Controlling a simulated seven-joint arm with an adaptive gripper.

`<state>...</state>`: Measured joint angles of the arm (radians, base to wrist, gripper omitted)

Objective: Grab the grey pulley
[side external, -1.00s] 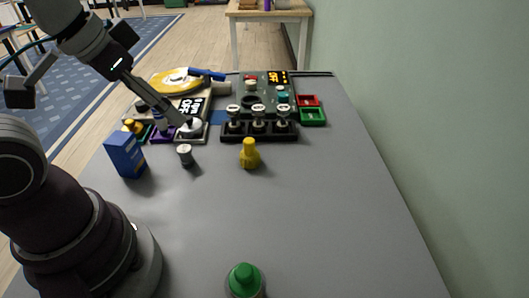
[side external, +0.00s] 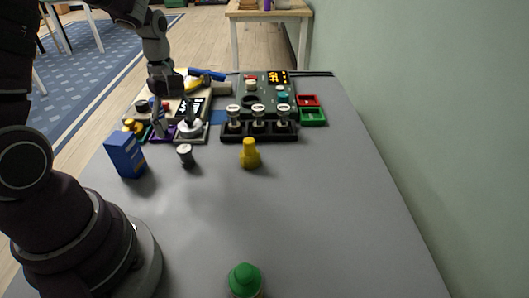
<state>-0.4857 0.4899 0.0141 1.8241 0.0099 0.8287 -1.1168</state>
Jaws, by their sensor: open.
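My gripper (side external: 173,126) points down over the coloured trays at the left back of the table. Its fingers are apart, one on the left over the purple tray, the other by a pale grey round part (side external: 190,128) in a grey tray. Nothing shows between the fingers. Whether a finger touches that part, I cannot tell. A small grey, spool-like piece (side external: 186,155) stands upright on the bare table in front of the trays, apart from my gripper. Which of these two grey pieces is the pulley is not clear at this size.
A blue box (side external: 125,155) stands at the left, near the trays. A yellow bottle-like piece (side external: 249,154) stands mid-table. Behind it is a black rack (side external: 260,137) with several knobbed pieces. Red (side external: 308,100) and green (side external: 313,117) trays lie right. A green-capped bottle (side external: 245,281) stands in front.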

